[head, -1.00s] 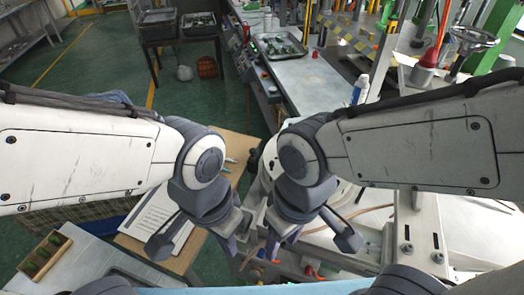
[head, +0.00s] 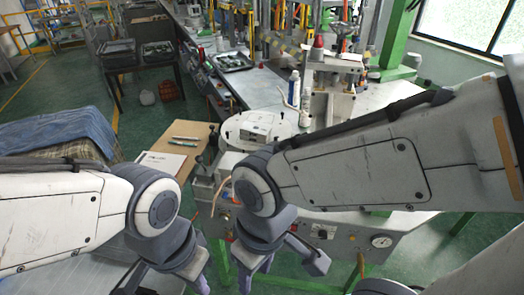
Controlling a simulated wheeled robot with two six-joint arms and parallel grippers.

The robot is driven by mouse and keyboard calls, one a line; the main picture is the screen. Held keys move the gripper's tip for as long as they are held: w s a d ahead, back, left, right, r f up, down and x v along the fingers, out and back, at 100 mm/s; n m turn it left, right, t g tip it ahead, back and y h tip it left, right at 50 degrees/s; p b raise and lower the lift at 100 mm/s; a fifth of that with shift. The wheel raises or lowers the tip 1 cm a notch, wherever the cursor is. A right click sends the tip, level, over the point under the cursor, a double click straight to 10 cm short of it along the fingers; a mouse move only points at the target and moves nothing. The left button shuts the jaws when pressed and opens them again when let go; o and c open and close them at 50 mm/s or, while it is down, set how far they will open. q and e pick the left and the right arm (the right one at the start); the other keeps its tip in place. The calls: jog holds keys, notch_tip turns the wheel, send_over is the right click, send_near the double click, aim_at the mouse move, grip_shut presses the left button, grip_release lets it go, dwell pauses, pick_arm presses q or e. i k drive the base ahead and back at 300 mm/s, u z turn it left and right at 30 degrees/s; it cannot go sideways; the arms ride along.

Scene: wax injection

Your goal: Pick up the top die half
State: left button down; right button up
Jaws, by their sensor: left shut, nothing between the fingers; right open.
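A pale metallic block (head: 257,125), which looks like the die, sits on a round white plate (head: 284,131) at the middle of the head view. I cannot make out the seam between its halves. My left gripper (head: 201,284) is low in the picture, shut and empty, left of and nearer than the block. My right gripper (head: 255,282) is open and empty, also below the block in the picture and well apart from it. The lower ends of both grippers are near the bottom edge.
A wooden board with a paper sheet (head: 163,162) and pens lies left of the plate. A white-and-blue bottle (head: 294,88) and a machine stand behind it. A blue cloth-covered stack (head: 60,135) is at left.

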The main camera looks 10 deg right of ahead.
aim_at(251, 129)
jog(key=z, duration=0.9)
jog(key=i, duration=0.85)
jog(key=u, duration=1.7)
jog(key=i, duration=0.25)
jog(key=u, duration=0.05)
